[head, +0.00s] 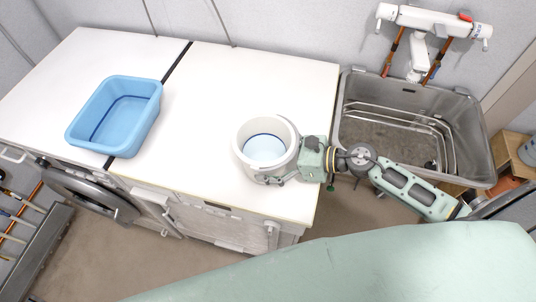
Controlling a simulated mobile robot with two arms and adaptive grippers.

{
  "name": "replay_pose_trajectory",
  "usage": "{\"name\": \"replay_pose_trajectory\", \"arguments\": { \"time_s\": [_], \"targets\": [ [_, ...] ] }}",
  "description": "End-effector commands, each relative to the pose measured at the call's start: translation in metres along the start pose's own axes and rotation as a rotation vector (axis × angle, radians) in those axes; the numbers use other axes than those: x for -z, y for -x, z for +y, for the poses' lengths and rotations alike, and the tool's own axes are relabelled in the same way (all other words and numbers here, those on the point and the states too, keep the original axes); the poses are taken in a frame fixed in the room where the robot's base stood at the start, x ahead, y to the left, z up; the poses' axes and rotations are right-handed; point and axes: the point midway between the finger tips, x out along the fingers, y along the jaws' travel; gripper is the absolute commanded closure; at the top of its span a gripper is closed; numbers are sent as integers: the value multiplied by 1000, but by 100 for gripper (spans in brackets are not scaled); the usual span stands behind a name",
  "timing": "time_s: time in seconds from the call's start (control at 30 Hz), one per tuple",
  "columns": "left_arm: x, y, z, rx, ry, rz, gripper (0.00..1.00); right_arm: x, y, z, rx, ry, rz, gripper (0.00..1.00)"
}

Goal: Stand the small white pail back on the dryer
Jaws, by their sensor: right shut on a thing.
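The small white pail (243,140) is upright over the right part of the white dryer top (212,85), near its front edge. A pale blue bottom shows inside it. My right gripper (283,172) reaches in from the right and is shut on the pail's lower right side. I cannot tell whether the pail's base touches the dryer top or hangs just above it. My left gripper is not in view.
A blue basin (147,92) stands to the left, across the seam between the two white tops. A grey metal sink (385,104) with a white tap (436,22) is at the right. The dryer top behind the pail is clear.

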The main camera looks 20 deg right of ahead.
Motion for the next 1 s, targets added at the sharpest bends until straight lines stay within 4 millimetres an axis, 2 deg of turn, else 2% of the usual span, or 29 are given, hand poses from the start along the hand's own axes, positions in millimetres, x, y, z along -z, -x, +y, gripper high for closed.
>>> {"name": "replay_pose_trajectory", "arguments": {
  "time_s": [0.07, 0.1, 0.17, 0.63, 0.77, 1.0],
  "targets": [
    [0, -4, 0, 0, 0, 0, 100, 0, -1, -1, 1, 1, -5, 68],
    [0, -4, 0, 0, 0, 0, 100, 3, -1, 0, 0, 0, 0, 6],
    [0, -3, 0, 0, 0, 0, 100, 2, -1, 0, 0, 0, 0, 1],
    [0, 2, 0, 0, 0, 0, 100, -2, 2, 0, 0, 0, 1, 0],
    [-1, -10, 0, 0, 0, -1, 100, 5, 21, 0, 0, 1, 5, 0],
    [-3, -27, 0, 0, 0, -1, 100, 5, 70, 1, -1, -2, 6, 0]
  ]
}}
